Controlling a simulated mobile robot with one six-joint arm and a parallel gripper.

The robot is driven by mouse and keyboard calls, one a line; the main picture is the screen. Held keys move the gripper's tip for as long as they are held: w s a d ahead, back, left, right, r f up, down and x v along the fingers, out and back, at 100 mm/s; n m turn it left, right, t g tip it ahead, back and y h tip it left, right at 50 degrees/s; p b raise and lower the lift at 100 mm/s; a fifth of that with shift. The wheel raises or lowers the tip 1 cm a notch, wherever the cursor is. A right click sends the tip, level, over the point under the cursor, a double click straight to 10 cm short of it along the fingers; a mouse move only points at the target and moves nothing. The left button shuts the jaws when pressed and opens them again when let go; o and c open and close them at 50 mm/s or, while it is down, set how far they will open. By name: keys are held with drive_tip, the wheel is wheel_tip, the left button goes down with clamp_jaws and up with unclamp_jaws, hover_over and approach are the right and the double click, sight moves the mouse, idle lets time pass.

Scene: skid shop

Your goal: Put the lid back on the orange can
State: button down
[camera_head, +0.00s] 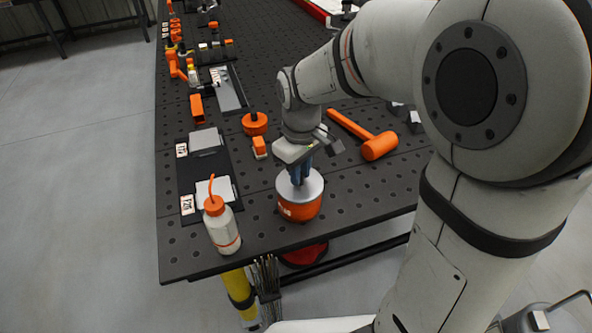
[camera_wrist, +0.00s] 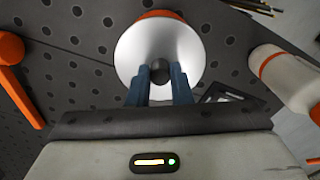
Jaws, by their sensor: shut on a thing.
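The orange can (camera_head: 302,210) stands upright near the front edge of the black perforated table. The silver round lid (camera_head: 285,185) is over the can's top and looks level; I cannot tell whether it is fully seated. My gripper (camera_head: 299,180) is above the lid, pointing down, with blue fingers. In the wrist view, my gripper (camera_wrist: 160,82) is shut on the dark knob (camera_wrist: 160,68) at the middle of the lid (camera_wrist: 193,48). A strip of the orange can (camera_wrist: 160,14) shows past the lid's far edge; the rest is hidden below it.
A white bottle with an orange cap (camera_head: 222,229) stands left of the can. An orange mallet (camera_head: 379,146) lies behind to the right. A small orange block (camera_head: 259,147) and a round orange object with a dark knob (camera_head: 255,124) sit behind. The table's front edge is close.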

idle(0.4)
drive_tip(key=c, duration=1.2)
unclamp_jaws()
drive_tip(key=shift+c, duration=0.2)
drive_tip(key=shift+o, duration=0.5)
drive_tip(key=o, duration=0.4)
drive_tip(key=shift+w, duration=0.1)
drive_tip(key=shift+r, duration=0.2)
drive_tip(key=shift+r+p, duration=2.7)
drive_tip(key=shift+r, duration=0.65)
